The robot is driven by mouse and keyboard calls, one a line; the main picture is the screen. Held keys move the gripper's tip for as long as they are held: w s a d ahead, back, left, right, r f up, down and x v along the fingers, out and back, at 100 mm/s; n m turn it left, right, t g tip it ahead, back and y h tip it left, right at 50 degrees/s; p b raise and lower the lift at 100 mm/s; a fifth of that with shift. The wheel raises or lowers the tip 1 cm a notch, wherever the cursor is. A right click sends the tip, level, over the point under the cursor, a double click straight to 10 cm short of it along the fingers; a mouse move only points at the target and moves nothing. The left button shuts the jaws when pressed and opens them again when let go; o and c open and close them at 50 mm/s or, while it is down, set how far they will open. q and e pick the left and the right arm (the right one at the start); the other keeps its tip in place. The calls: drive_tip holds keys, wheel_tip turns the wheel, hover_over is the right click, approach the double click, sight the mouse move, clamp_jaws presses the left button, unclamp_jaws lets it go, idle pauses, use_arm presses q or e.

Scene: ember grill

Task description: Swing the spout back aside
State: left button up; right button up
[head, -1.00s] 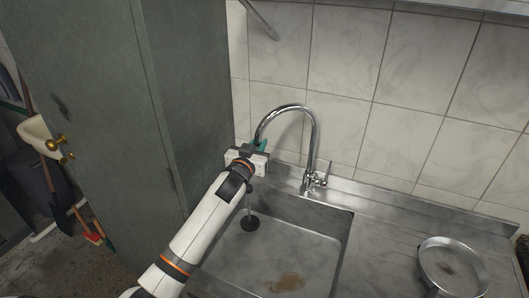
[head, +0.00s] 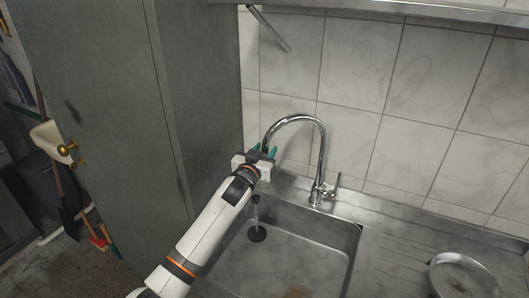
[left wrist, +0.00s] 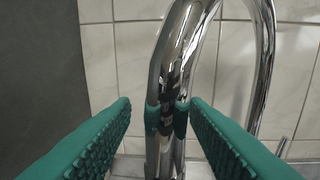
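The chrome spout (head: 296,118) arches to the left from its base at the back of the sink, its free end over the left part of the basin. My left gripper (head: 263,151) is at that free end, with green fingers apart on either side of it. In the left wrist view the spout (left wrist: 172,75) stands between the two fingers. A gap shows beside the left finger; the right finger is very close, and I cannot tell if it touches. The spout's outlet is hidden behind my gripper in the head view. My right gripper is not in view.
The tap lever (head: 337,182) is right of the spout base. A round pan (head: 462,276) lies on the drainboard. A grey cabinet (head: 196,100) stands close on the left; tiled wall behind.

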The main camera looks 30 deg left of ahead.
use_arm(q)
drive_tip(key=shift+d, duration=0.1)
drive_tip(key=shift+s+d+f, duration=0.1)
drive_tip(key=shift+s+f, duration=0.05)
drive_tip(key=shift+s, duration=0.4)
drive_tip(key=s+b, duration=0.3)
drive_tip(key=s, duration=0.8)
drive_tip(key=shift+d+b, duration=0.3)
drive_tip(key=shift+d, duration=0.15)
